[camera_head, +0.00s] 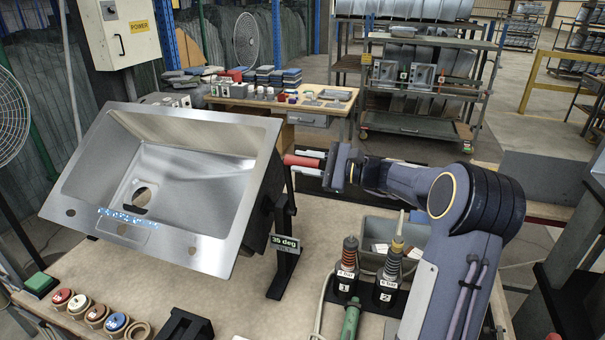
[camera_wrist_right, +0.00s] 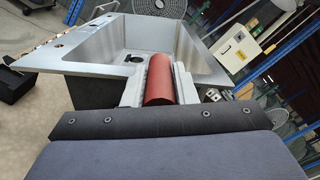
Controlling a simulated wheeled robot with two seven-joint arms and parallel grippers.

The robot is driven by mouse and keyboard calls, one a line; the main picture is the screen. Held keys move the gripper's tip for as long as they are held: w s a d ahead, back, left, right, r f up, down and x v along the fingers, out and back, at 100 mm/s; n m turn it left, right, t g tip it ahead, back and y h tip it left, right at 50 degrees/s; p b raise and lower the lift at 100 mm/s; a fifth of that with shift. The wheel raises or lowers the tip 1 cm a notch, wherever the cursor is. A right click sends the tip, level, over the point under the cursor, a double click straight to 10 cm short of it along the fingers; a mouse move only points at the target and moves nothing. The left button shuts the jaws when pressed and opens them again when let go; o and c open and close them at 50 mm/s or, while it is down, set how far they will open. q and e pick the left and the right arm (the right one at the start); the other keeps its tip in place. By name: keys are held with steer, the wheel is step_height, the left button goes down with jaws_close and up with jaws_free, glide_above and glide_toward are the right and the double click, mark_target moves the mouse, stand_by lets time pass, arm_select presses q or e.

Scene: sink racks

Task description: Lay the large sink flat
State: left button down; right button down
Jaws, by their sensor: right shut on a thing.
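The large steel sink (camera_head: 185,150) is held tilted on a black stand at the left of the workbench, its basin facing me. A small display reading "35 deg" (camera_head: 286,245) is on the stand at the sink's right side. My right gripper (camera_head: 312,160) is shut on a red cylindrical handle (camera_head: 301,161) beside the sink's right edge. In the right wrist view the red handle (camera_wrist_right: 158,82) lies between the fingers, with the sink (camera_wrist_right: 130,45) beyond it. My left gripper is not in view.
Two tools in black holders (camera_head: 391,275), a grey bin (camera_head: 375,235) and a green-handled tool (camera_head: 350,320) stand at the front right of the bench. The bench between sink and tools is mostly clear.

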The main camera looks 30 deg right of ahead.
steer(key=w+d+f+m+p, duration=0.1)
steer(key=w+d+m+p, duration=0.3)
steer(key=d, duration=0.5)
steer(key=w+m, duration=0.2)
steer(key=w, duration=0.1)
steer(key=shift+m, duration=0.4)
steer(key=c, duration=1.2)
jaws_free()
steer(key=shift+d, duration=0.15)
steer(key=shift+o, duration=0.2)
